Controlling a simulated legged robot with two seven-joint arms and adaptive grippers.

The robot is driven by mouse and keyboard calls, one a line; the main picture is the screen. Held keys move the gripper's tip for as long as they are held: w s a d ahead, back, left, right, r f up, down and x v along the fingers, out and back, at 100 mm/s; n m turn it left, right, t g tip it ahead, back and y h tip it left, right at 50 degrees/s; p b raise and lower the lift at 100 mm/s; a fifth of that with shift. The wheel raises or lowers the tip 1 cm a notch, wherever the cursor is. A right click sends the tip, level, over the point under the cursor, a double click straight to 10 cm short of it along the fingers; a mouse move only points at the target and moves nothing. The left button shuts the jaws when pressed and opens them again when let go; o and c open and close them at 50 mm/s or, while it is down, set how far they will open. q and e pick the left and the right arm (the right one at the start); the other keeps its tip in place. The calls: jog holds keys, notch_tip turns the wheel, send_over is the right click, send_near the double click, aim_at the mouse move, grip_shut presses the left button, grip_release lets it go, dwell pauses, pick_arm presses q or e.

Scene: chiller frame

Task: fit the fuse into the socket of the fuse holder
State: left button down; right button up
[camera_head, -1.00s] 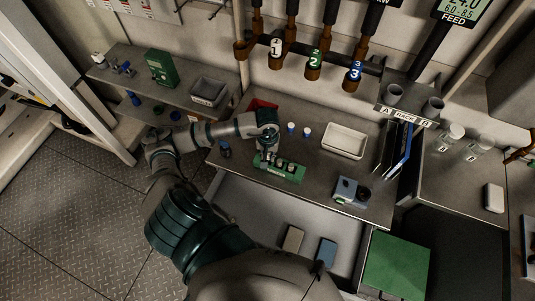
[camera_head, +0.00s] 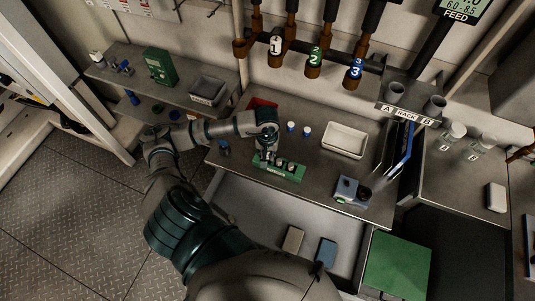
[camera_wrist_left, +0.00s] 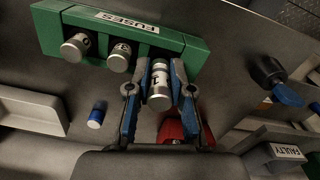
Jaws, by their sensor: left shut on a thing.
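My left gripper (camera_wrist_left: 158,90) is shut on a metal fuse marked 1 (camera_wrist_left: 159,88), its blue fingers on both sides of it. The fuse is at the end of the green block labelled FUSES (camera_wrist_left: 140,27), beside two other fuses (camera_wrist_left: 75,46). I cannot tell whether its far end is still inside the block. In the head view my left gripper (camera_head: 266,153) is over the left end of the green block (camera_head: 279,172). A grey-blue unit with a round part (camera_head: 350,190), possibly the fuse holder, stands to the right on the bench. My right gripper is not in view.
A white tray (camera_head: 345,140) and two small blue-and-white caps (camera_head: 306,131) are behind the block. A red item (camera_head: 262,104) lies at the back left. Upright panels (camera_head: 402,150) stand at the right. An open drawer (camera_head: 262,215) is in front. The FAULTY bin (camera_head: 209,91) is on the left shelf.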

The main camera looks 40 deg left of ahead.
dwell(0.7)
pick_arm(q)
jog(key=shift+b, duration=0.35)
jog(key=shift+a, duration=0.1)
jog(key=shift+f+b, duration=0.9)
jog(key=shift+f, duration=0.05)
jog(key=c, duration=0.9)
grip_release()
jog(key=shift+c, duration=0.2)
notch_tip(320, 180, up, 12)
jog(key=shift+a, duration=0.1)
